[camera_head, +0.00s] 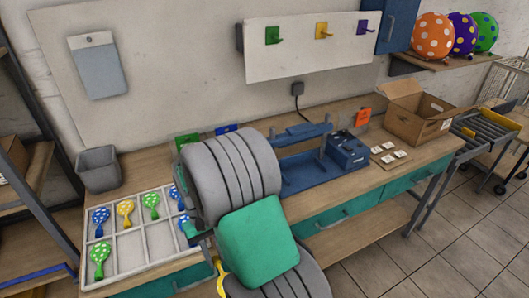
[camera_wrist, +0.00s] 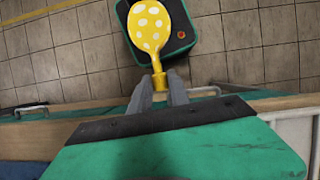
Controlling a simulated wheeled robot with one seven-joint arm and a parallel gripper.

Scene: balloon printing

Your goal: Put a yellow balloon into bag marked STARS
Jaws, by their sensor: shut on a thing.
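My gripper (camera_wrist: 160,78) is shut on the narrow neck of a yellow balloon with white dots (camera_wrist: 150,25), seen in the wrist view. The balloon extends outward from the fingertips, with floor and part of my base behind it. In the head view my arm hides the gripper; a small yellow sliver shows at the arm's lower left, and I cannot tell whether it is the balloon. Another yellow dotted balloon (camera_head: 125,209) lies in the divided white tray (camera_head: 131,248). I cannot make out any bag marked STARS.
The tray also holds several blue and green balloons. A grey bin (camera_head: 98,170), blue machine (camera_head: 347,150) and open cardboard box (camera_head: 416,113) stand on the workbench (camera_head: 330,206). Wall hooks (camera_head: 322,30) hang above. Inflated balloons (camera_head: 433,36) sit on a shelf.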

